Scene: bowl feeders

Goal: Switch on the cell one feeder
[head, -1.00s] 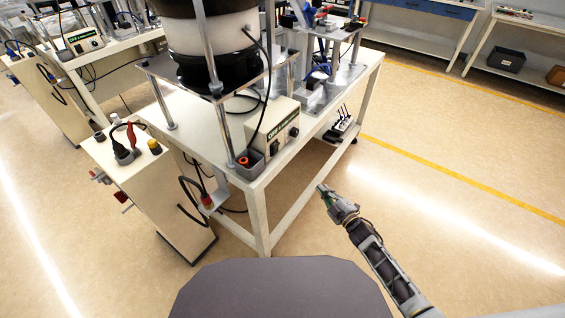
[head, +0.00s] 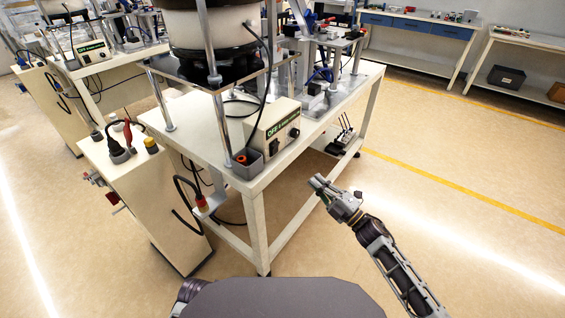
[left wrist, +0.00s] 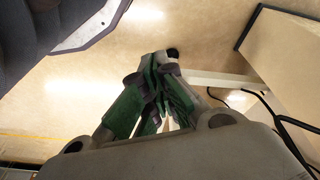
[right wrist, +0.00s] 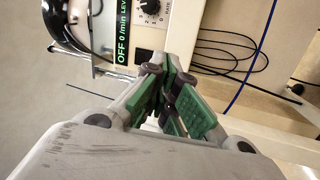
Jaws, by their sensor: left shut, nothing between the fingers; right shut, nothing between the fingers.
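A bowl feeder (head: 210,40) stands on the near table, with a cream control box (head: 265,138) at the table's front edge. The box has a green display, a dark switch and a black knob (head: 294,132). In the right wrist view the display (right wrist: 122,45) reads OFF and 0 /min, beside the knob (right wrist: 144,55). My right gripper (head: 317,182) is shut and empty, right of the table and apart from the box; its fingers (right wrist: 162,65) also show in the right wrist view. My left gripper (left wrist: 165,60) is shut and empty above the floor near a table leg.
A cream cabinet (head: 150,190) with plugs and cables stands left of the table. A second feeder station (head: 90,45) is behind left. The floor at right is open.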

